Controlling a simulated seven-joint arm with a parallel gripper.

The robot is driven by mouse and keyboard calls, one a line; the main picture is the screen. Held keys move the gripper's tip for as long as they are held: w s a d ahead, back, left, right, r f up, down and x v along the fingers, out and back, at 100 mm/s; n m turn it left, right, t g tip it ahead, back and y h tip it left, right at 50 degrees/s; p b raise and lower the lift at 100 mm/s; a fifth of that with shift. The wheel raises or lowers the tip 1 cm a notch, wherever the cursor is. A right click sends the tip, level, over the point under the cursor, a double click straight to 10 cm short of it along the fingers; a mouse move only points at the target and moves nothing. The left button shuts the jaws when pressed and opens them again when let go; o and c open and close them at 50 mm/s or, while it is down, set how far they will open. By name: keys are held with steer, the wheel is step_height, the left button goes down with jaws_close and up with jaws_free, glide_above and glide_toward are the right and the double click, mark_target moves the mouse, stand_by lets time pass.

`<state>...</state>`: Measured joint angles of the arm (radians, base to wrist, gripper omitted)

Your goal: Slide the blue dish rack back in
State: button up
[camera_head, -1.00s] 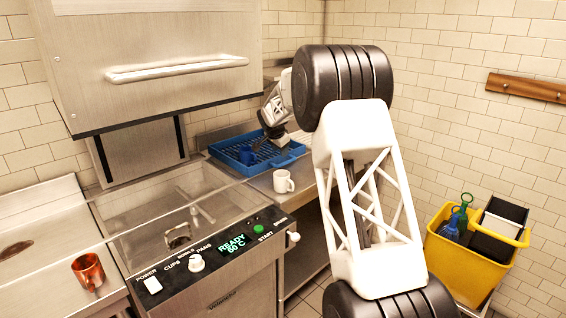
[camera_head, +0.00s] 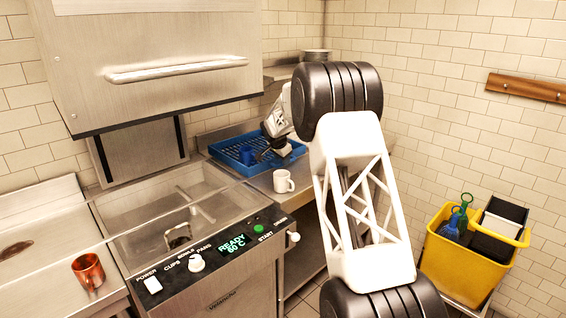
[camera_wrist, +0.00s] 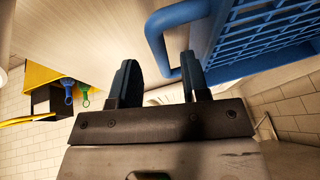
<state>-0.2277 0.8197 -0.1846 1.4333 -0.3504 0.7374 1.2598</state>
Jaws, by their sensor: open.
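The blue dish rack (camera_head: 232,142) sits on the steel counter right of the dishwasher. My gripper (camera_head: 264,153) is low over the rack's near side, partly hidden by my wrist. In the wrist view my gripper (camera_wrist: 160,75) is open, with its two dark fingers apart. The looped handle of the blue rack (camera_wrist: 160,35) shows between and just beyond the fingertips. I cannot tell whether a finger touches the handle. Nothing is held.
A white mug (camera_head: 284,182) stands on the counter just in front of the rack. The dishwasher (camera_head: 205,262) with its raised hood (camera_head: 165,85) is to the left. A copper mug (camera_head: 88,270) is at far left. A yellow bin (camera_head: 462,262) stands at right.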

steer(key=shift+x, duration=1.05)
jaws_close()
